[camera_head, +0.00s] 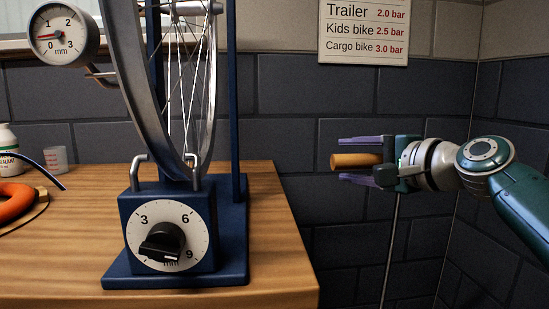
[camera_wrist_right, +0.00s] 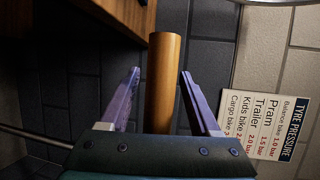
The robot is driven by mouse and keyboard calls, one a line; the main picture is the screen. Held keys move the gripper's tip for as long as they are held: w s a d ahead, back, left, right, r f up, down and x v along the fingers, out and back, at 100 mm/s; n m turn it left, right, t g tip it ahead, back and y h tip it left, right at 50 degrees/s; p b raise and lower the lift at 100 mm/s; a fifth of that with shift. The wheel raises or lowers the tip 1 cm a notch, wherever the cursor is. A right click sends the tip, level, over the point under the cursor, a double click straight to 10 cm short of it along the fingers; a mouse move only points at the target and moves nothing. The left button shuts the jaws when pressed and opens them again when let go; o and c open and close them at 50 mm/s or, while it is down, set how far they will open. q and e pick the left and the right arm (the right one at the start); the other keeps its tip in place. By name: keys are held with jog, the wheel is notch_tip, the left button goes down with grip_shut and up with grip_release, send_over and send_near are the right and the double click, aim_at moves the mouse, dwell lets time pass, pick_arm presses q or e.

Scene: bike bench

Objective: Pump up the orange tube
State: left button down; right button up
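The orange tube (camera_head: 22,205) lies on the wooden bench at the left edge of the head view, partly cut off. My right gripper (camera_head: 352,160) is at the right of the bench, in front of the dark wall. Its purple fingers stand apart on either side of a round wooden handle (camera_head: 358,160), with gaps visible. The handle also shows between the fingers in the wrist view (camera_wrist_right: 165,75). A thin pale rod (camera_head: 391,245) runs down below the gripper; its join to the handle is hidden. My left gripper is not in view.
A blue wheel stand (camera_head: 226,255) with a dial holds a wheel on the bench (camera_head: 285,265). A round gauge (camera_head: 62,32) is at upper left. A blue hose (camera_head: 45,172), white bottle (camera_head: 8,150) and small cup (camera_head: 56,159) are behind the tube. A pressure sign (camera_head: 363,32) hangs on the wall.

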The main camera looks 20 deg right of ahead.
jog(key=shift+s, duration=0.1)
jog(key=shift+s+d+r, duration=0.1)
jog(key=shift+s, duration=0.25)
jog(key=p+v, duration=0.2)
jog(key=v, duration=0.7)
jog(key=shift+p, duration=0.3)
